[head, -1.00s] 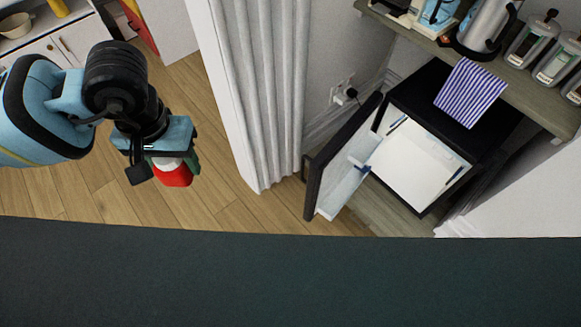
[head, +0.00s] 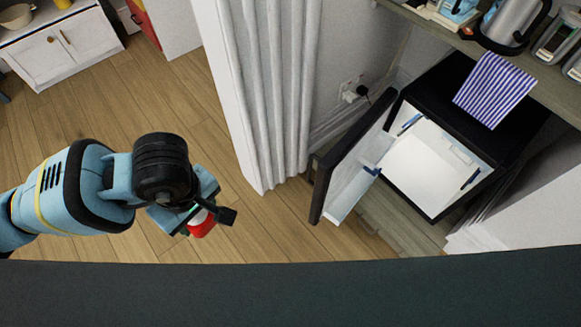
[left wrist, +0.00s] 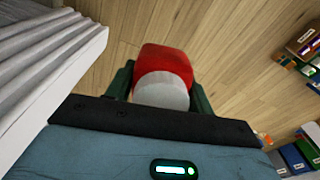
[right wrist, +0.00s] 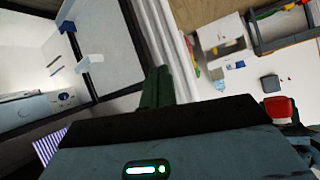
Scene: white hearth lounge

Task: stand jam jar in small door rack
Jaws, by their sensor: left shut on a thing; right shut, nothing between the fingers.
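The jam jar (head: 203,224), red with a pale grey-white end, is held in the air by my left gripper (head: 192,212). In the left wrist view the jar (left wrist: 164,60) sits between the dark green fingers, which are shut on it. The small fridge stands open; its door (head: 345,160) swings out to the left. A small blue-and-white rack piece (head: 368,169) shows on the door's inner side, also in the right wrist view (right wrist: 90,61). The jar is well left of the door. My right gripper (right wrist: 158,86) is shut and empty, near the open fridge; the head view does not show it.
The black fridge (head: 440,95) has a white interior, with a striped cloth (head: 494,90) on top. A shelf (head: 480,55) with a kettle is above. A white curtain (head: 265,90) hangs left of the door. Open wooden floor (head: 100,110) lies left.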

